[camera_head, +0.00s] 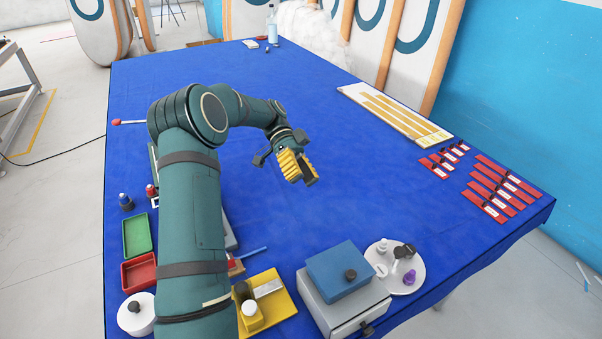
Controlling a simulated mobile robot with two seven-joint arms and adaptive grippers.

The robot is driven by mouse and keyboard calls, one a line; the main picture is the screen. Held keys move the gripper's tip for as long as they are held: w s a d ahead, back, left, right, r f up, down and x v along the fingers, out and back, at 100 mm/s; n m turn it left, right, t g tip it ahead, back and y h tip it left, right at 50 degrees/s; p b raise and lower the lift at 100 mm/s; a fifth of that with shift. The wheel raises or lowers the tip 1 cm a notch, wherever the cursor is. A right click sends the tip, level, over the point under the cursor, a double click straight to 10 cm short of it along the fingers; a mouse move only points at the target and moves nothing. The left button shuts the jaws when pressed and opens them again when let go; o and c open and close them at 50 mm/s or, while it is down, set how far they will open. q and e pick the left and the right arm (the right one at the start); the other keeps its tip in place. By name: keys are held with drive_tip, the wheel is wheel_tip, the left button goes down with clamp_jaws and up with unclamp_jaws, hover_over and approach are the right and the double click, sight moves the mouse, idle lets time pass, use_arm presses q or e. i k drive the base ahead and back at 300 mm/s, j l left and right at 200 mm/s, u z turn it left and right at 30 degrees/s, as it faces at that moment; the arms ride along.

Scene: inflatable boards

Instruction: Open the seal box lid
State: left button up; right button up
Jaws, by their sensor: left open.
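A grey box (336,313) with a blue top (340,262) stands at the near edge of the table, right of centre. A dark knob (351,274) sits on the blue top, and a dark handle (367,329) is on the grey front. The blue top lies flat on the grey box; no gap shows. My left gripper (297,167), with yellow finger pads, is open and empty. It hangs over the middle of the table, well behind the box and apart from it. My right gripper is out of view.
A round white tray (413,283) with small parts is right of the box. A yellow tray (283,303) is to its left. Green (137,234) and red (138,271) trays lie at the left edge. Several red strips (500,180) lie at right. The blue table's centre (340,210) is clear.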

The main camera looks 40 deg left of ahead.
sight(341, 267)
drive_tip(key=k+l, duration=0.8)
drive_tip(key=l, duration=0.15)
